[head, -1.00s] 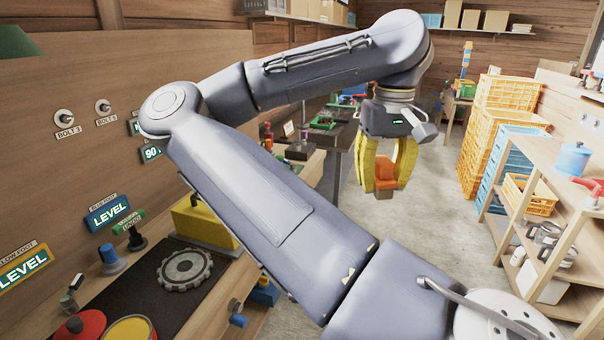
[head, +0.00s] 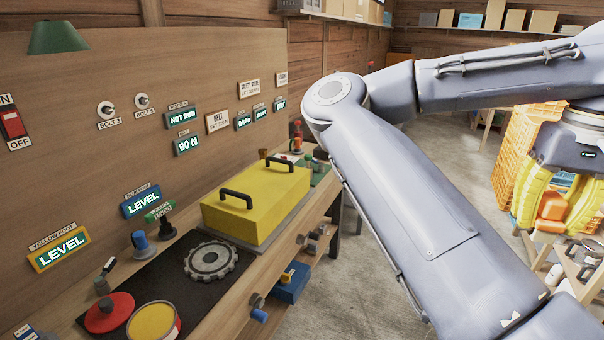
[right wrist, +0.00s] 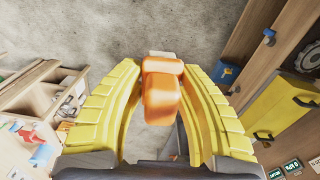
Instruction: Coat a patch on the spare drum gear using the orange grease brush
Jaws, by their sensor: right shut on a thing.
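The spare drum gear (head: 211,260), a grey toothed ring, lies flat on a black mat (head: 165,284) on the bench. Part of it shows at the right edge of the right wrist view (right wrist: 308,58). My right gripper (head: 541,224) has yellow fingers and is at the right edge of the head view, well away from the gear. It is shut on the orange grease brush (right wrist: 161,92), whose orange handle also shows in the head view (head: 553,206). The brush's bristles are not clearly seen. My left gripper is not in view.
An open tin with yellow contents (head: 153,322) and a red lid (head: 109,312) stand at the mat's near end. A yellow cover with black handles (head: 256,198) sits beyond the gear. Blue and black knobs stand behind the mat.

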